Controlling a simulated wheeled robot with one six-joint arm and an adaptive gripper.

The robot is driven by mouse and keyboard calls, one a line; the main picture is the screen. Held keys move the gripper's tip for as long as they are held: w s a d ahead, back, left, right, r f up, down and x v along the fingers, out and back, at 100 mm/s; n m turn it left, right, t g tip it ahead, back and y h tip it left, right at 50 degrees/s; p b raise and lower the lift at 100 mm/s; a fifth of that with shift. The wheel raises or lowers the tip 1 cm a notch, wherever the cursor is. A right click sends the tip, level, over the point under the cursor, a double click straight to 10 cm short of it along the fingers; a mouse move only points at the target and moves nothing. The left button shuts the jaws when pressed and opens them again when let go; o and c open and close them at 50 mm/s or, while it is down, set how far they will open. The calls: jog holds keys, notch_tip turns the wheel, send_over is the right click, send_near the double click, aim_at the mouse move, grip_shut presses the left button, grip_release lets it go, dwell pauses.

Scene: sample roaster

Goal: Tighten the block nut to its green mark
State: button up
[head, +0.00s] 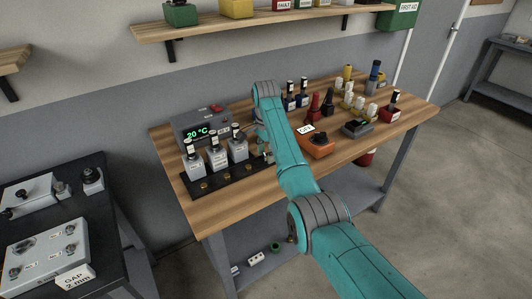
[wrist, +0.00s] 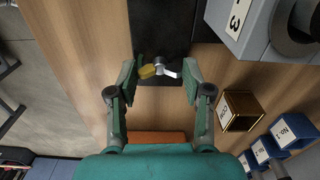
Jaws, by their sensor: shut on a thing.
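The block nut (wrist: 160,69) shows in the wrist view as a small winged nut, with one yellow wing and one pale metal wing, on a black base (wrist: 160,25). My gripper (wrist: 161,76) has its two green fingers on either side of the nut and is shut on it by the wings. In the head view the black base (head: 208,196) lies along the bench's front left, and my arm hides the nut and most of the gripper.
Grey blocks with black-topped bottles (head: 215,158) stand on the base, beside a controller (head: 186,122) reading 20 °C. A grey block marked 3 (wrist: 240,25) and a brass cube (wrist: 240,110) are close to my right finger. An orange box (head: 317,146) stands right of my arm.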

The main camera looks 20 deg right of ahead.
aim_at(266, 154)
jog(key=shift+m, duration=0.4)
jog(key=o, duration=1.2)
jog(key=shift+c, duration=0.2)
jog(key=shift+r, duration=3.7)
